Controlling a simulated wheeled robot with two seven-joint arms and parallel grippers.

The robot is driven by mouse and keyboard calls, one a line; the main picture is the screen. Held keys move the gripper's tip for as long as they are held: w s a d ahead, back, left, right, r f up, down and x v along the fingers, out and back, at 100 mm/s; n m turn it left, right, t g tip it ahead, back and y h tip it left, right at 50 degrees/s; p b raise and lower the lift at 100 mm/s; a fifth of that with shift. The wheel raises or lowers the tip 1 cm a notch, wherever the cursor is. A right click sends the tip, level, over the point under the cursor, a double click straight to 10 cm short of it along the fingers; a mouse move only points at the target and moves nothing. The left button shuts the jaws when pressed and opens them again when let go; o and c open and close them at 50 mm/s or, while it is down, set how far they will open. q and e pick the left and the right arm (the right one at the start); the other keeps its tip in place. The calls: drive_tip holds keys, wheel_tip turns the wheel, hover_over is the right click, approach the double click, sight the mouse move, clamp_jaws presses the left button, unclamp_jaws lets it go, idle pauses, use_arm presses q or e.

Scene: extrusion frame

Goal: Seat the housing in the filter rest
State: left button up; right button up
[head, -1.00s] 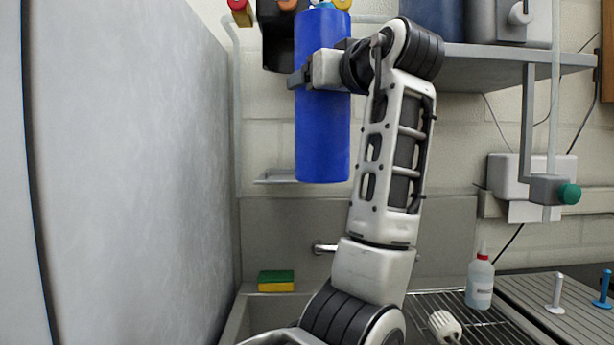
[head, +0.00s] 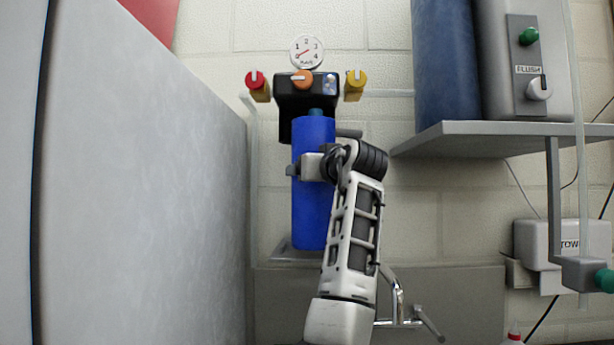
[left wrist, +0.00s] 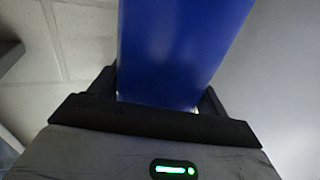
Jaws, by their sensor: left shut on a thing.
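The housing (head: 313,215) is a tall blue cylinder with a darker neck on top, held upright in the head view. My left gripper (head: 303,168) is shut around its upper half from the right side. The left wrist view shows the blue housing (left wrist: 180,45) between the two dark fingers. The filter rest seems to be the small grey ledge (head: 284,256) on the wall; its left part shows beside the housing's lower end. The housing hides the rest of it, and I cannot tell whether they touch. My right gripper is not in view.
A black filter head (head: 295,97) with an orange knob, a gauge (head: 306,51) and red and yellow valves is just above and behind the housing. A grey panel (head: 150,180) stands close on the left. A shelf (head: 490,137) with tanks juts out at right; a tap (head: 398,300) is below.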

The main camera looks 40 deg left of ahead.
use_arm(q)
drive_tip(key=shift+w+a+f+p, duration=0.2)
drive_tip(key=shift+w+a+p, duration=0.1)
drive_tip(key=shift+a, duration=0.3)
drive_tip(key=shift+w+a+f+p, duration=0.2)
drive_tip(key=shift+w+a+p, duration=0.1)
drive_tip(key=shift+a, duration=0.35)
drive_tip(key=shift+w+a+f+p, duration=0.2)
drive_tip(key=shift+w+a+p, duration=0.1)
drive_tip(key=shift+a, duration=0.3)
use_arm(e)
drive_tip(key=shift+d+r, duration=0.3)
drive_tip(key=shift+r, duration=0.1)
use_arm(q)
drive_tip(key=o, duration=1.3)
drive_tip(key=shift+f, duration=0.15)
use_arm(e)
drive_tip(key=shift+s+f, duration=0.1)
